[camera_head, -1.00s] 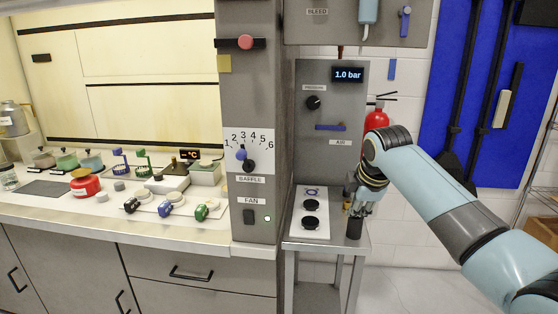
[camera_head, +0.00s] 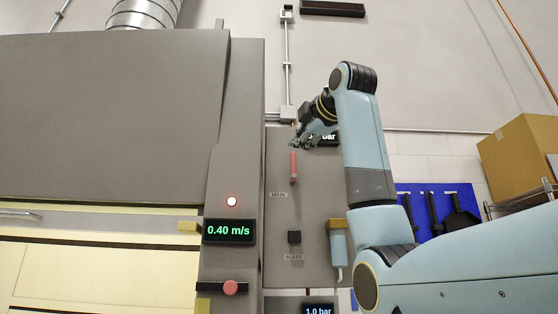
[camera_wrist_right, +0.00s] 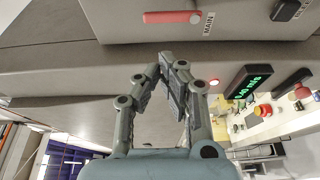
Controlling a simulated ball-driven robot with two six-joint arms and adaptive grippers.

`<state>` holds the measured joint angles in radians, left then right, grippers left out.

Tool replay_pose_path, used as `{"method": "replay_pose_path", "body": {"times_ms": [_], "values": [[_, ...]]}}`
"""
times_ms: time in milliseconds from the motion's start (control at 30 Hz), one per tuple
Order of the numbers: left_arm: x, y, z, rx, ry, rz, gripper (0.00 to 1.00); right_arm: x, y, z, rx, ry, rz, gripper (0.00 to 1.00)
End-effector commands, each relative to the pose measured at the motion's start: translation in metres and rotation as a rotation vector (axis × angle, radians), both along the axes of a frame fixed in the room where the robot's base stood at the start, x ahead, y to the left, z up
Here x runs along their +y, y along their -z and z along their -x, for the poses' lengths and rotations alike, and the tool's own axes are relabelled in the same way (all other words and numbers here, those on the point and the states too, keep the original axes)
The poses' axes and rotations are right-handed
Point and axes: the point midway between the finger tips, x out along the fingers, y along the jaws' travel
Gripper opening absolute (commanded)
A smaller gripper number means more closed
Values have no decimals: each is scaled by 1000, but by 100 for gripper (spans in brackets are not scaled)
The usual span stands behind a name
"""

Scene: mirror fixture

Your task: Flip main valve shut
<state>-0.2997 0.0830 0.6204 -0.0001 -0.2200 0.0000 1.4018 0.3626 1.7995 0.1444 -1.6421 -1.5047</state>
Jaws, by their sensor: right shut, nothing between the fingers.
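The main valve shows as a red lever handle (camera_head: 293,167) on the grey upper panel, pointing straight up above its MAIN label (camera_head: 278,195). My right gripper (camera_head: 299,142) is shut and empty, just above the lever's upper end in the head view. In the right wrist view the red lever (camera_wrist_right: 172,17) lies across the top of the picture, with the MAIN label beside its pivot end. The closed fingers (camera_wrist_right: 172,62) are below it there, with a visible gap. My left gripper is not in view.
Below the lever are a dark BLEED knob (camera_head: 294,237) and a light-blue cylinder (camera_head: 338,247). A grey column with a 0.40 m/s display (camera_head: 228,231) and red knob (camera_head: 231,288) stands left. A second display is partly hidden behind my right gripper.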

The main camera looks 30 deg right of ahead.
Motion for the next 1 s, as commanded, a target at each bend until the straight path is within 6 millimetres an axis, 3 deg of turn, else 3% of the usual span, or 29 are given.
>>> {"method": "replay_pose_path", "body": {"times_ms": [467, 1000], "values": [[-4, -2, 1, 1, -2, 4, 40, -1, -7, -2, -10, -1, -1, 0], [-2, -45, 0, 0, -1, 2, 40, -19, -9, -84, -8, 0, -1, 0]]}}
